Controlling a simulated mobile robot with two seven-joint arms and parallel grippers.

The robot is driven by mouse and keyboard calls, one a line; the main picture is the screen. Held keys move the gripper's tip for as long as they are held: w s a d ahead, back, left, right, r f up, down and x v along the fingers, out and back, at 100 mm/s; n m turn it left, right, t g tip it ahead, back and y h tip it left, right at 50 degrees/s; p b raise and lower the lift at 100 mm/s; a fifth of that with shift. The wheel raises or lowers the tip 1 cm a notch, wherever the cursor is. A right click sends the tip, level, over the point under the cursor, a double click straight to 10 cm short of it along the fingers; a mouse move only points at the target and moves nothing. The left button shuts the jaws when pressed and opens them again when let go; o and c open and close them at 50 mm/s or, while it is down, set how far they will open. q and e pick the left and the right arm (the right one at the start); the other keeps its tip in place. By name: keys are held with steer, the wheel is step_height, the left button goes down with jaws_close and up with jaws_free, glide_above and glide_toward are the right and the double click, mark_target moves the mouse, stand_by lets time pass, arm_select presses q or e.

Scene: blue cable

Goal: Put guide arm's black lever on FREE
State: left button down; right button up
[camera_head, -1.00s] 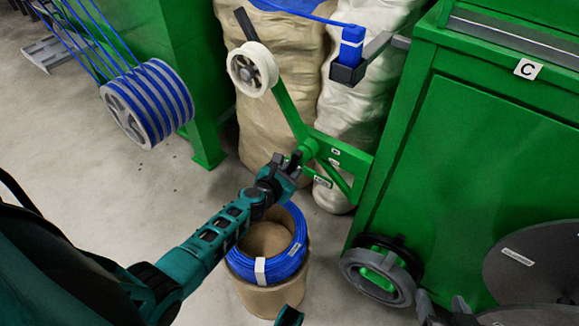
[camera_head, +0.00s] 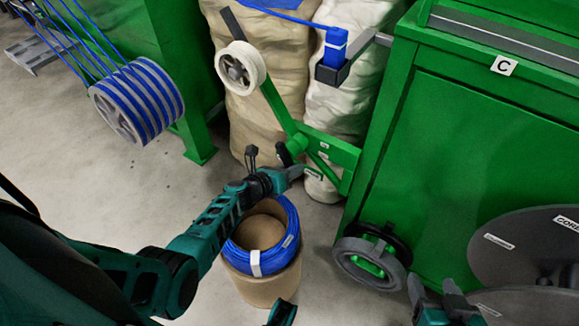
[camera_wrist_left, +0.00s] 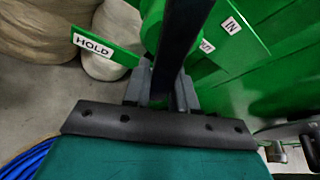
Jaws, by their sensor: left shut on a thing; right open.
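The green guide arm (camera_head: 278,103) carries a white pulley (camera_head: 241,68) at its upper end and pivots at a green hub (camera_head: 297,143). Its black lever (camera_head: 284,154) shows as a short dark piece by the hub, and as a long dark bar (camera_wrist_left: 184,30) in the left wrist view. My left gripper (camera_head: 293,172) is shut on the lever, just below the hub. A HOLD label (camera_wrist_left: 93,45) lies left of the lever; an IN label (camera_wrist_left: 231,25) lies right. Another label is partly hidden, and I cannot read FREE anywhere. My right gripper (camera_head: 437,296) is open and empty at lower right.
A bucket (camera_head: 262,287) with a blue cable coil (camera_head: 274,258) stands beneath my left arm. The green machine cabinet (camera_head: 470,150) fills the right side, with grey discs (camera_head: 515,245) below. A blue-wound spool (camera_head: 137,103) hangs at upper left.

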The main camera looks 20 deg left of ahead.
arm_select(q)
steer(key=shift+d, duration=0.1)
stand_by(0.4)
steer(key=c, duration=1)
jaws_free()
steer(key=shift+s+r, duration=0.15)
steer(key=shift+s, duration=0.1)
steer(key=p+v, duration=0.5)
steer(key=v, duration=0.7)
steer(key=shift+s, duration=0.15)
